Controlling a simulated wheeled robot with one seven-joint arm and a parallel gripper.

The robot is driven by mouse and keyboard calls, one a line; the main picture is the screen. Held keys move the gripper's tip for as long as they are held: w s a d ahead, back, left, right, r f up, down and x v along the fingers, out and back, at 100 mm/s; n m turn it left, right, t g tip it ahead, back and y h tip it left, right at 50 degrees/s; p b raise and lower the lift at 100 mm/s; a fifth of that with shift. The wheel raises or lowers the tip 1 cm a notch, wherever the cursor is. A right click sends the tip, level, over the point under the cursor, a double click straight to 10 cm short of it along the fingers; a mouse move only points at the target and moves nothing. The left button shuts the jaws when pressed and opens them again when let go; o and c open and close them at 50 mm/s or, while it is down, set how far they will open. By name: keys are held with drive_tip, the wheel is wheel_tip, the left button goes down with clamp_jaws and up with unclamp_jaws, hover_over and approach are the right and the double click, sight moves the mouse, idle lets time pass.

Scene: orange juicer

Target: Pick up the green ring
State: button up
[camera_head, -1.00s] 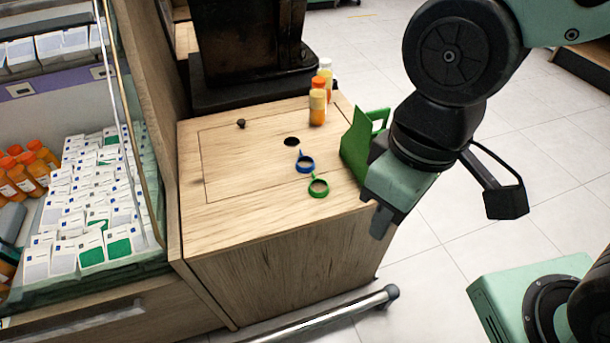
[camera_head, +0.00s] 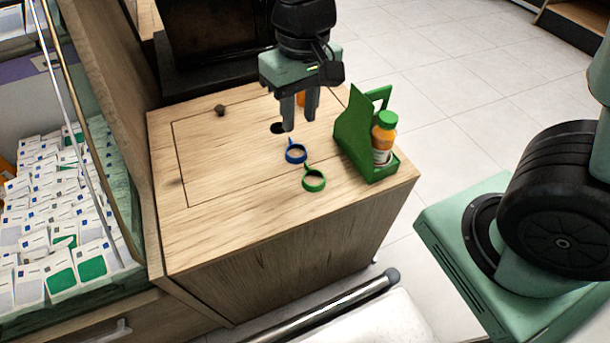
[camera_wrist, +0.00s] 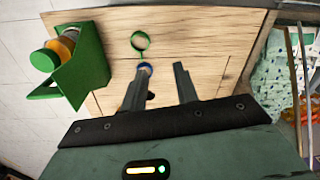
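The green ring (camera_head: 314,184) lies flat on the wooden counter top, near its front right part, with a small tab on its rim. It also shows in the wrist view (camera_wrist: 140,42), beyond my fingertips. A blue ring (camera_head: 296,156) lies behind it on the counter. In the wrist view the blue ring (camera_wrist: 146,68) is partly hidden by my left finger. My gripper (camera_head: 299,120) points down over the counter, behind both rings. Its two fingers are apart with nothing between them, as the wrist view (camera_wrist: 161,80) also shows.
A green carrier (camera_head: 355,135) holding an orange bottle with a green cap (camera_head: 383,135) stands right of the rings. A dark knob (camera_head: 220,110) sits at the counter's back left. The front left of the counter is clear. A dark machine stands behind.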

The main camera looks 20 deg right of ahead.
drive_tip(key=w+d+f+m+b, duration=0.1)
drive_tip(key=w+d+f+m, duration=0.1)
drive_tip(key=w+d+f, duration=0.35)
drive_tip(key=b, duration=0.1)
hover_over(305, 163)
drive_tip(key=shift+h, duration=0.4)
wheel_tip(305, 163, down, 11)
drive_tip(key=shift+r, duration=0.1)
drive_tip(key=f, duration=0.5)
drive_tip(key=shift+s+d+f, duration=0.1)
drive_tip(key=shift+s, duration=0.2)
clamp_jaws()
